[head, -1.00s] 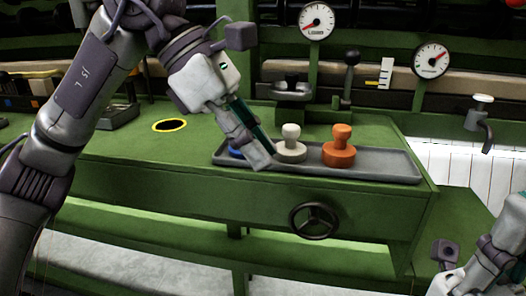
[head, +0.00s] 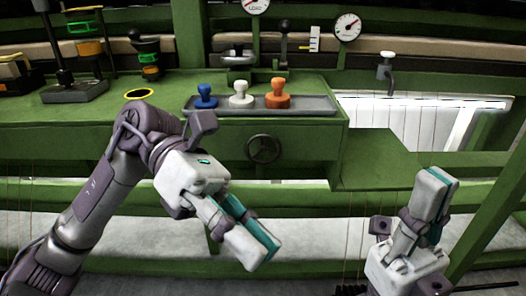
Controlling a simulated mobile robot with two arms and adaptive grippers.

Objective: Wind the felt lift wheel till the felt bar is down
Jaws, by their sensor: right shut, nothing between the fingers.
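The felt lift wheel seems to be the dark spoked handwheel (head: 263,149) on the front face of the green bench. It is in clear view and nothing touches it. My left gripper (head: 258,250) hangs in front of the bench, below the wheel and apart from it. Its fingers look close together, but I cannot tell whether they are shut. My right gripper (head: 437,185) points up at the lower right, well away from the wheel. It is shut and empty. I cannot make out the felt bar for certain.
A grey tray (head: 318,104) on the bench holds a blue knob (head: 205,97), a white knob (head: 240,95) and an orange knob (head: 277,95). A dial (head: 347,26) and a scale with a yellow mark (head: 315,40) stand behind. A yellow-rimmed hole (head: 138,94) lies left.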

